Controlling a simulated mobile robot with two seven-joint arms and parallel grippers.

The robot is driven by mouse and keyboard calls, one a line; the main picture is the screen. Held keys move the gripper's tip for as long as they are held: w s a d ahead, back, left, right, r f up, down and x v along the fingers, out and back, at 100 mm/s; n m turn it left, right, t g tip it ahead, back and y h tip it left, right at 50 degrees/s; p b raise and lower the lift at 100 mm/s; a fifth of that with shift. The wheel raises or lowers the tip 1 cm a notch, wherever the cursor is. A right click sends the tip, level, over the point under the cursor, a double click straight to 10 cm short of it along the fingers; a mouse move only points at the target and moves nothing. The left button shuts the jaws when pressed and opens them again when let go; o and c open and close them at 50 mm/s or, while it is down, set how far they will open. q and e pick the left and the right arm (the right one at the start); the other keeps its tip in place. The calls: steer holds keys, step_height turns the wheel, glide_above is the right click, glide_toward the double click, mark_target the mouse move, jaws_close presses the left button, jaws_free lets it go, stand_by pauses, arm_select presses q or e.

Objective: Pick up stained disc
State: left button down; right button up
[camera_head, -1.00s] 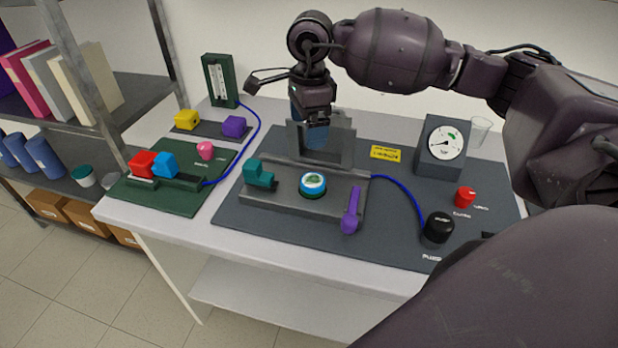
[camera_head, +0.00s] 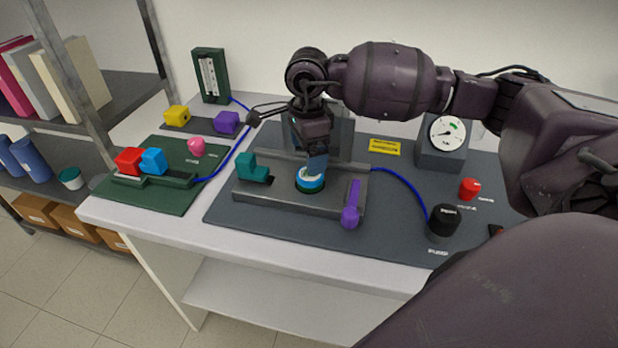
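The stained disc (camera_head: 308,174) is white on top inside a blue ring. It sits on a dark green round seat (camera_head: 309,189) in the middle of the grey fixture (camera_head: 285,194). My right gripper (camera_head: 317,163) points down directly over the disc, with its fingertips at or just above the disc's far side. They hide part of its top face, including most of the green stain. I cannot tell whether the fingers touch it or how far apart they are. My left gripper is not in view.
A teal block (camera_head: 252,170) stands left of the disc, and a purple lever (camera_head: 351,205) stands right of it. A grey upright bracket (camera_head: 340,140) rises behind. A blue tube (camera_head: 408,185) runs to a black knob (camera_head: 443,221). The grey mat's front is clear.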

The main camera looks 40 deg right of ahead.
step_height(320, 180, down, 5)
steer(key=shift+f+b, duration=0.1)
steer(key=shift+b, duration=0.8)
steer(key=shift+f, duration=0.3)
steer(key=c, duration=0.4)
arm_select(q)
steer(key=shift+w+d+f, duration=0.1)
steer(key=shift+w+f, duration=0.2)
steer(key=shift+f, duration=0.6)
arm_select(e)
steer(key=c, duration=0.6)
